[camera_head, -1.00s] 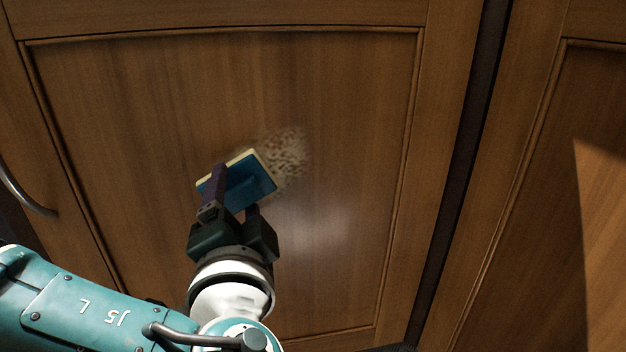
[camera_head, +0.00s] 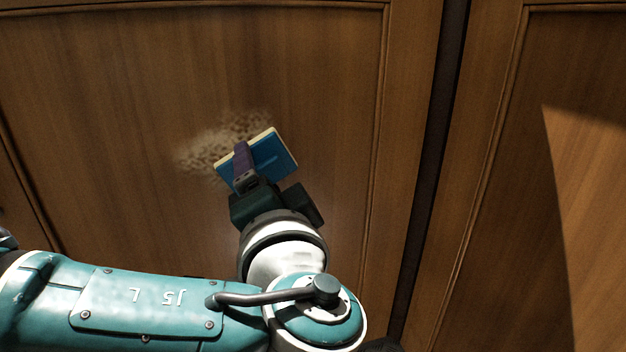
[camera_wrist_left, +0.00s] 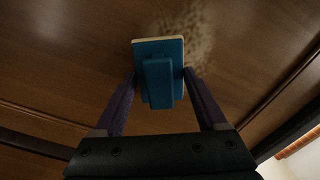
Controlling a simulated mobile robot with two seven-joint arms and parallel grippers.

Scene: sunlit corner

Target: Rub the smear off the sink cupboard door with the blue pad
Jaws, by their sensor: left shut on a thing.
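The blue pad (camera_head: 274,154) has a pale edge on its door side and a blue block as its grip. My left gripper (camera_head: 246,160) is shut on that block; in the left wrist view the pad (camera_wrist_left: 159,50) sits between the two fingers (camera_wrist_left: 158,88). The pad is at the wooden cupboard door (camera_head: 110,90); I cannot tell whether it touches. The smear (camera_head: 205,150) is a pale, speckled patch on the door panel, left of and above the pad, partly hidden behind it. It also shows in the left wrist view (camera_wrist_left: 198,38). My right gripper is not in view.
A dark gap (camera_head: 432,150) runs between this door and another wooden door (camera_head: 490,200) on the right, which has a sunlit patch. The panel's raised frame edge (camera_head: 378,130) stands right of the pad.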

